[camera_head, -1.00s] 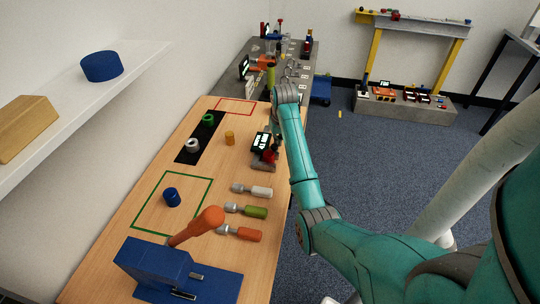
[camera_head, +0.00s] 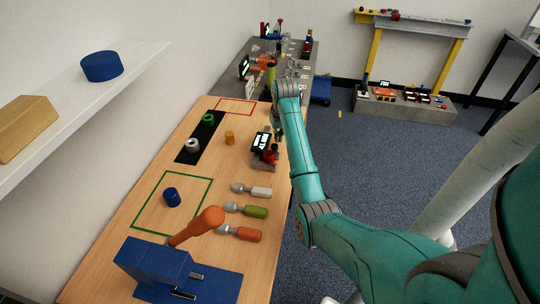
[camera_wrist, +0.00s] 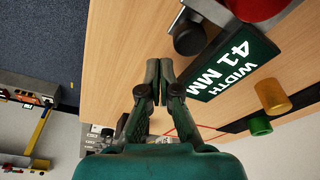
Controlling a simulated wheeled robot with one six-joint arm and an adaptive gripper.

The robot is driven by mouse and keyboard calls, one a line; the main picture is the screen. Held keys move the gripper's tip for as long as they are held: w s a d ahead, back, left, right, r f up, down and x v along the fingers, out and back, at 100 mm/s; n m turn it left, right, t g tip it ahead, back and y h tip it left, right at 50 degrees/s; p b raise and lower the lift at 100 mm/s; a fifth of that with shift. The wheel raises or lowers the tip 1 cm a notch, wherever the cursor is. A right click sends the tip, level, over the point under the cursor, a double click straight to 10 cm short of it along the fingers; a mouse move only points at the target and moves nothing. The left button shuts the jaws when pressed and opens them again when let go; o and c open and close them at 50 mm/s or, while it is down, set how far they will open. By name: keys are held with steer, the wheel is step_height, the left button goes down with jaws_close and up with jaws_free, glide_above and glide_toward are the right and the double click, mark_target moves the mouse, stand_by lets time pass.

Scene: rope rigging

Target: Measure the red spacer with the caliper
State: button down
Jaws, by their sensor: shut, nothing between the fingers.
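The caliper's dark display (camera_head: 261,141) stands near the right edge of the wooden table. In the wrist view the display (camera_wrist: 234,64) reads "WIDTH 41 MM". The red spacer (camera_head: 270,157) sits at the caliper's near end. A large red part, apparently the spacer (camera_wrist: 252,7), is cut off at the top of the wrist view. A dark round knob (camera_wrist: 189,38) is beside the display. My gripper (camera_wrist: 160,66) is shut and empty, with its fingertips beside the display. In the head view the arm partly hides the gripper.
Green and grey rings (camera_head: 192,146) sit on a black strip; an orange cylinder (camera_head: 229,138) is nearby. A blue cylinder (camera_head: 172,197) is inside a green outline. Several screwdriver-like tools (camera_head: 245,210) and a blue fixture (camera_head: 155,262) occupy the near table. A white shelf (camera_head: 60,105) overhangs at left.

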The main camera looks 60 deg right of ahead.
steer(key=shift+r, duration=2.9)
